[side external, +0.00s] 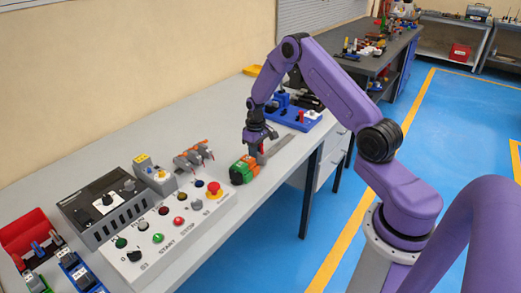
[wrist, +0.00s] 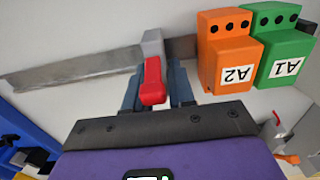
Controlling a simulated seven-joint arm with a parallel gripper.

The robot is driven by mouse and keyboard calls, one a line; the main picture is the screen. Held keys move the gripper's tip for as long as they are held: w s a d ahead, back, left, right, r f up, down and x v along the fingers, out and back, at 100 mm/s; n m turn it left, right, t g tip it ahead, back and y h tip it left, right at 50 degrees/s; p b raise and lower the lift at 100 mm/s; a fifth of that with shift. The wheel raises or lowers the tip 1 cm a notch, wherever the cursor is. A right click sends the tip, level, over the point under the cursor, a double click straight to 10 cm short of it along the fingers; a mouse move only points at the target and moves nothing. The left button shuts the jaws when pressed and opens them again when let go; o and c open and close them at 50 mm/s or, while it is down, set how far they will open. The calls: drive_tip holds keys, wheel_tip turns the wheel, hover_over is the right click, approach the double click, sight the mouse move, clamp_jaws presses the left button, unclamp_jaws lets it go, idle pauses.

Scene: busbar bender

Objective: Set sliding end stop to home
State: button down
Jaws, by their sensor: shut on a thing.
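The sliding end stop (wrist: 153,45) is a grey block with a red lever that sits on a flat metal rail (wrist: 75,69). In the wrist view, my gripper (wrist: 154,80) has its two blue-grey fingers on either side of the red lever, shut on the end stop. In the side view, my gripper (side external: 259,140) reaches down to the end stop (side external: 261,158) at the near part of the rail (side external: 282,144). An orange terminal block A2 (wrist: 228,48) stands close to the right of the stop, with a small gap. A green block A1 (wrist: 283,55) is beyond it.
A control panel (side external: 160,232) with buttons and a red emergency knob stands at the near left. A blue tray (side external: 300,118) lies behind the rail. A grey power unit (side external: 103,205) and a red bin (side external: 30,235) are further left. The bench front strip is clear.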

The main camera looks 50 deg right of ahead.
drive_tip(key=c, duration=1)
unclamp_jaws()
drive_tip(key=shift+c, duration=0.2)
drive_tip(key=shift+r, duration=0.1)
wheel_tip(320, 180, up, 17)
drive_tip(key=shift+r, duration=0.15)
drive_tip(key=shift+c, duration=0.3)
